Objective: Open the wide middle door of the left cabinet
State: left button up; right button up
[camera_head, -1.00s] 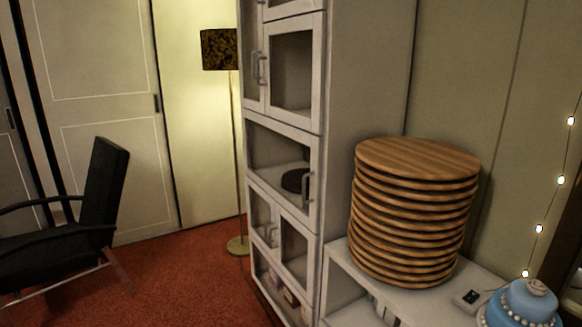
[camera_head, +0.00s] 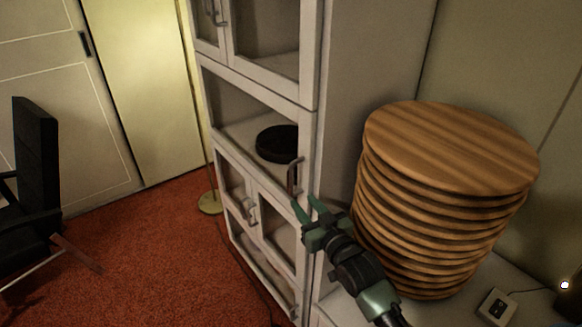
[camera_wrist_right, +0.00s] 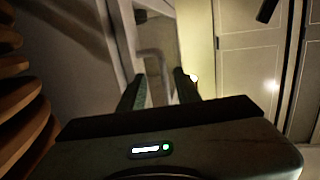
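The tall white cabinet (camera_head: 375,75) stands in the middle of the head view. Its wide middle door (camera_head: 255,86) has a glass pane and looks closed. A grey vertical bar handle (camera_head: 293,177) sits near the door's right edge. My right gripper (camera_head: 304,202) is open just below and in front of this handle. In the right wrist view, the open right gripper (camera_wrist_right: 160,90) points at a bar handle (camera_wrist_right: 155,62), which shows between and beyond its two fingers. Contact cannot be seen. My left gripper is not in view.
A stack of round wooden boards (camera_head: 450,150) stands on a low white unit, close to the right of my arm. A dark round item (camera_head: 278,143) lies behind the door glass. A black chair (camera_head: 35,160) is at far left.

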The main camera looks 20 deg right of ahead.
aim_at(292, 175)
jog(key=shift+t, duration=0.5)
jog(key=w+r, duration=0.2)
jog(key=w, duration=0.1)
jog(key=w+a+r+p, duration=0.1)
jog(key=w+r, duration=0.2)
jog(key=shift+w+a, duration=0.15)
jog(key=shift+a, duration=0.05)
jog(key=shift+w+p, duration=0.3)
jog(key=shift+w, duration=0.4)
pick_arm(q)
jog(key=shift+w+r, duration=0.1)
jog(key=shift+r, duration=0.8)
pick_arm(e)
jog(key=shift+a, duration=0.1)
grip_shut()
